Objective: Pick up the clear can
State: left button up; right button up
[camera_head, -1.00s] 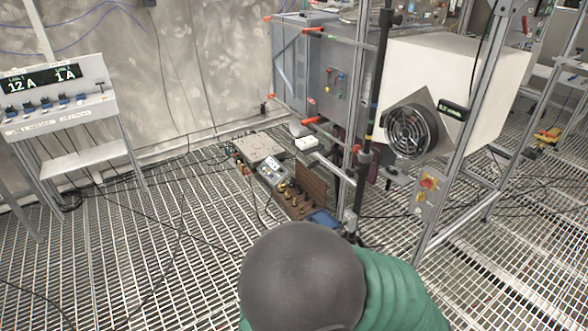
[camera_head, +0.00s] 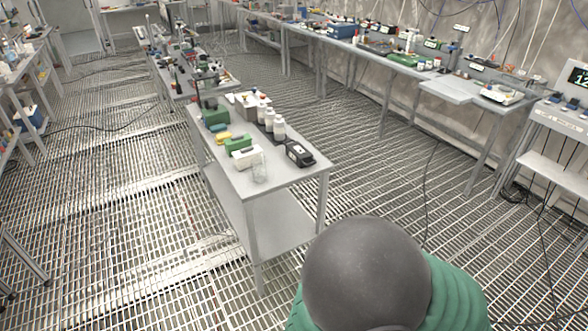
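A small clear, see-through container (camera_head: 260,172) stands near the front edge of the grey table (camera_head: 300,175) in the middle of the view. It looks like the clear can, but it is too small to make out fully. A white box lies just behind it and a black device to its right. Neither of my grippers is in view. A dark grey dome with a green ribbed part, which I take to be my own body, fills the bottom right.
Green boxes (camera_head: 238,143), white bottles (camera_head: 279,128) and a black device (camera_head: 299,153) crowd the same table. A long bench (camera_head: 390,62) runs along the right wall. A shelf (camera_head: 25,70) stands at the left. Grating floor is open left of the table.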

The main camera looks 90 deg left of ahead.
aim_at(258, 164)
jog(key=u, duration=3.1)
jog(key=i+j+z, duration=0.1)
jog(key=i, duration=0.25)
jog(key=i+j+z, duration=0.1)
jog(key=i+j, duration=0.25)
